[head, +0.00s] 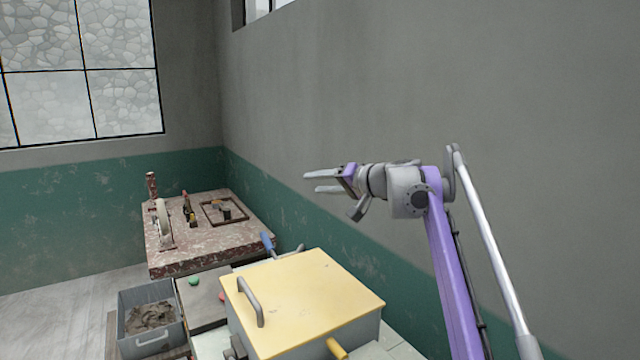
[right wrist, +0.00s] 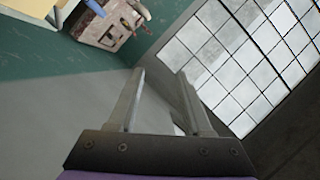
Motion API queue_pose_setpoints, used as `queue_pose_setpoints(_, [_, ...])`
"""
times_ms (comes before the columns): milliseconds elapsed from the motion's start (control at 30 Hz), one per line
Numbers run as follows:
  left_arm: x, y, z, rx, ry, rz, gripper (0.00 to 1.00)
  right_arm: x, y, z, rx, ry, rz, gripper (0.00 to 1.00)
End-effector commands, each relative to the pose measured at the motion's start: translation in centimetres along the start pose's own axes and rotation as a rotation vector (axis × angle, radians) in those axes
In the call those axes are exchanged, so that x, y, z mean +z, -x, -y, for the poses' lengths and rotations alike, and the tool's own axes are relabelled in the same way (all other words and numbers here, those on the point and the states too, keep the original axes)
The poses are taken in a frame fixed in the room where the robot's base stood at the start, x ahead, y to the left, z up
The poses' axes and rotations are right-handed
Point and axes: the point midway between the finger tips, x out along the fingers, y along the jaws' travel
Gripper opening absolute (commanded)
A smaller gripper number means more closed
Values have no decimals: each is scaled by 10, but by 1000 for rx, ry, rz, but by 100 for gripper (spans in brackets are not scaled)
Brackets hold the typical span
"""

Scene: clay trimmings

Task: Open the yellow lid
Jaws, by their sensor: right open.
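The yellow lid (head: 312,305) lies flat and closed on a grey box (head: 357,331) at the lower middle of the head view. A grey bar handle (head: 251,302) stands on its left part. A corner of the lid also shows at the top left of the right wrist view (right wrist: 38,9). My right gripper (head: 322,182) is in the air above and behind the lid, well apart from it. Its fingers point left, open and empty. In the right wrist view the open fingers (right wrist: 160,72) have nothing between them. My left gripper is not in view.
A reddish stone-topped table (head: 200,262) with several tools stands behind the box. A grey bin (head: 128,318) of clay trimmings sits at the left. A yellow peg (head: 337,348) juts from the box front. The wall (head: 480,90) runs close along the right.

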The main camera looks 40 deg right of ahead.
Motion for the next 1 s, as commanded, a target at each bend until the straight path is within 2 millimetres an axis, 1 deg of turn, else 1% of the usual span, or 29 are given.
queue_pose_setpoints(200, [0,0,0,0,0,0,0,0,0,0,0,0,0,50])
queue_pose_setpoints(267, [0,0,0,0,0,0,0,0,0,0,0,0,0,39])
queue_pose_setpoints(400, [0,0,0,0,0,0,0,0,0,0,0,0,0,14])
queue_pose_setpoints(467, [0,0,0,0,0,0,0,0,0,0,0,0,0,3])
queue_pose_setpoints(500, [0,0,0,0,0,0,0,0,0,0,0,0,0,0])
queue_pose_setpoints(1000, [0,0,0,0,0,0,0,0,0,0,0,0,0,0])
